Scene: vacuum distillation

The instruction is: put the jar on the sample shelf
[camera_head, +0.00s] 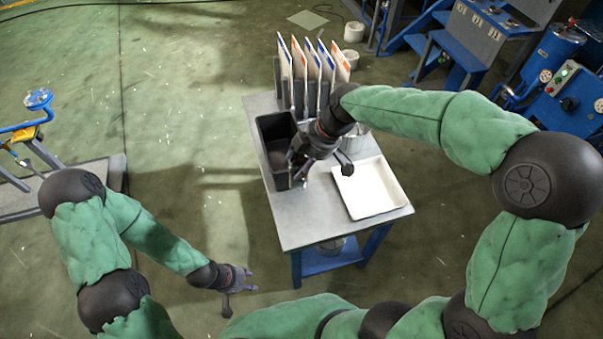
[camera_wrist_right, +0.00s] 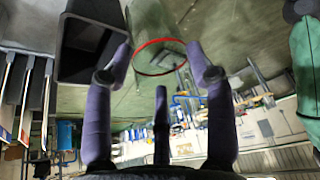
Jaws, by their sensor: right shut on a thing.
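The jar (camera_wrist_right: 159,58) shows in the right wrist view as a clear, hard-to-see vessel with a red ring at its rim. It sits between the fingers of my right gripper (camera_wrist_right: 161,65), which is shut on it. In the head view my right gripper (camera_head: 319,168) is above the table, between the black bin and the white tray; I cannot make out the jar there. My left gripper (camera_head: 243,279) is open and empty, low over the floor left of the table. A blue lower shelf (camera_head: 322,262) shows under the table; I cannot tell whether it is the sample shelf.
The grey table (camera_head: 305,232) carries a black bin (camera_head: 272,124), a white tray (camera_head: 375,196) and a rack of upright panels (camera_head: 300,65). A pale cylinder (camera_head: 358,143) is partly hidden behind my right arm. The table's front left corner is clear.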

